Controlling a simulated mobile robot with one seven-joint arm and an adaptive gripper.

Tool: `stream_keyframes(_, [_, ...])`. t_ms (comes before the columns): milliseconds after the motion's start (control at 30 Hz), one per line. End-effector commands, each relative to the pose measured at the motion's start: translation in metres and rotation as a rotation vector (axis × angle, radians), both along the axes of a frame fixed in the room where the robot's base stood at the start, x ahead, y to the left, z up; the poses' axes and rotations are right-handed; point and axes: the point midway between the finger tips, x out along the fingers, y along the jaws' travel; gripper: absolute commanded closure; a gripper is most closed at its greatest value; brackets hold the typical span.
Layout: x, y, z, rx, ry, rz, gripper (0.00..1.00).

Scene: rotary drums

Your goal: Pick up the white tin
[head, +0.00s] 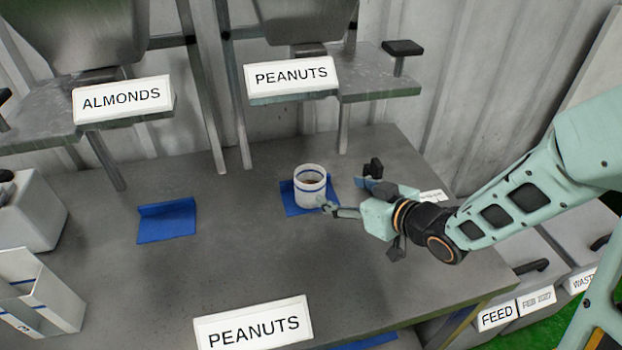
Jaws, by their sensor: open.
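The white tin (310,188) has a blue band near its rim and stands upright on a blue mat (290,205) under the right-hand hopper. Its inside looks brownish, but I cannot tell what it holds. My gripper (345,198) comes in from the right and is open. One finger reaches to the lower right side of the tin; I cannot tell whether it touches. The other finger is back to the right, clear of the tin.
An empty blue mat (167,220) lies to the left. Signs read ALMONDS (122,99) and PEANUTS (291,75) on the hopper stands, with another PEANUTS sign (253,325) at the front. A white box (35,290) stands at left. The middle of the table is clear.

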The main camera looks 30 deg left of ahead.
Motion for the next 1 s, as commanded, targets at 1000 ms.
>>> stream_keyframes(1000, [0.035,0.098,-0.038,0.048,-0.002,0.034,0.31])
